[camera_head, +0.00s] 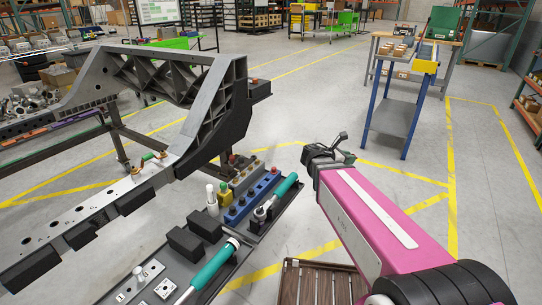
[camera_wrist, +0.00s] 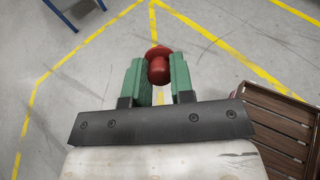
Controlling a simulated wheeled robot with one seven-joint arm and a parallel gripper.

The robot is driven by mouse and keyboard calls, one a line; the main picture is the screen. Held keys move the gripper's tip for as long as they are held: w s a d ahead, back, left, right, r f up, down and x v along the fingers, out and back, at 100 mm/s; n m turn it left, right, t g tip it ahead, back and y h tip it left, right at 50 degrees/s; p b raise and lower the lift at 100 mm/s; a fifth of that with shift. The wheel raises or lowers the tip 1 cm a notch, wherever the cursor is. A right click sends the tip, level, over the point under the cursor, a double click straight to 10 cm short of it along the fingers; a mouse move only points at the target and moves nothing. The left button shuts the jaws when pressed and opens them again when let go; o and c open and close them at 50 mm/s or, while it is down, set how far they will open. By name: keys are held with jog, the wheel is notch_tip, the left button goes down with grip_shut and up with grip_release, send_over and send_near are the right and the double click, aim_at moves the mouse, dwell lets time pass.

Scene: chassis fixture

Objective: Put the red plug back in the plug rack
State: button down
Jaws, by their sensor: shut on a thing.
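My gripper (camera_wrist: 157,82) has green fingers shut on the red plug (camera_wrist: 158,68) in the wrist view. The plug's round red head and wider flange show between the fingertips. In the head view my gripper (camera_head: 338,152) is held above open floor, right of the fixture's tool tray, and the plug in it is too small to make out. A blue block (camera_head: 240,214) with several small pegs or holes, which looks like the plug rack, sits on the tray left of and below my gripper. My gripper is apart from it.
A grey block (camera_head: 240,180) adjoins the blue one. A yellow-green bottle-like piece (camera_head: 224,194), a white one (camera_head: 212,205) and teal-handled tools (camera_head: 285,184) stand or lie near. The large grey chassis part (camera_head: 200,110) rises behind. A brown slatted crate (camera_head: 290,285) is on the floor.

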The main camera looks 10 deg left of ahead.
jog(key=a+f+m+g+y, duration=0.15)
jog(key=a+g+y, duration=0.35)
jog(key=a, duration=1.1)
jog(key=a+f+m+g+y, duration=0.1)
jog(key=a+m+g+y, duration=0.2)
jog(key=a+y, duration=0.9)
jog(key=shift+s+a+f+h, duration=0.15)
jog(key=shift+a+f+h, duration=0.55)
jog(key=shift+f, duration=0.25)
jog(key=shift+s+a+f+h, duration=0.1)
jog(key=shift+a+f+h, duration=0.6)
jog(key=shift+f, duration=0.3)
jog(key=shift+s+a+f+h, duration=0.15)
jog(key=shift+a+f+h, duration=0.4)
jog(key=shift+f+h, duration=0.35)
jog(key=shift+f, duration=1.35)
jog(key=c, duration=0.9)
grip_release()
jog(key=shift+c, duration=0.5)
